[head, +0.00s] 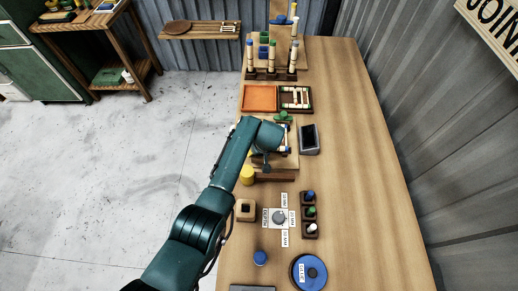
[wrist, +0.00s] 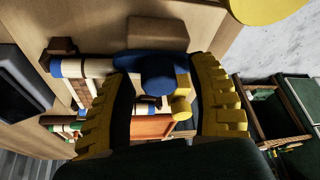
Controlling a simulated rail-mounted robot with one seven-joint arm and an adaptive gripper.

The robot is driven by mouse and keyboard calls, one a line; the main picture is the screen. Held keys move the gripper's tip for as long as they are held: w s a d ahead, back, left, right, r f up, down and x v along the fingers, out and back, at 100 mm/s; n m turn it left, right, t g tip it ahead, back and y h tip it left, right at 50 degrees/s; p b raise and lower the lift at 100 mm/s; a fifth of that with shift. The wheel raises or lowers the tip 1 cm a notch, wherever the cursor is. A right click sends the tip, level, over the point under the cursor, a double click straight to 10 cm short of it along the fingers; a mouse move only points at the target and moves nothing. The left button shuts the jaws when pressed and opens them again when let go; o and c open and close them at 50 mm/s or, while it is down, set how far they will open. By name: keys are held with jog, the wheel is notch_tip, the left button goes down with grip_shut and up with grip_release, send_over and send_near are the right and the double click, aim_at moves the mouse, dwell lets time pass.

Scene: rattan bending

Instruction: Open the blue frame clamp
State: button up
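In the wrist view the blue frame clamp (wrist: 158,78) shows a blue bar and a rounded blue knob. A pale rod with blue end bands, part of the rattan frame (wrist: 98,67), runs beside it. My gripper (wrist: 163,66) has its two ridged yellow fingers wide apart, one on each side of the clamp. Whether the fingers touch it, I cannot tell. A small yellow block (wrist: 181,105) shows between the fingers. In the head view my gripper (head: 268,160) is over the wooden fixture (head: 288,164), and my arm hides most of the clamp area.
A dark open box (head: 309,139) stands right of the fixture. A yellow cylinder (head: 247,175) stands close at its left front. An orange tray (head: 259,97) and rod racks lie behind. Small holders and a blue disc (head: 309,272) lie in front. The bench's right side is clear.

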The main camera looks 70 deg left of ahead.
jog(key=v, duration=1.2)
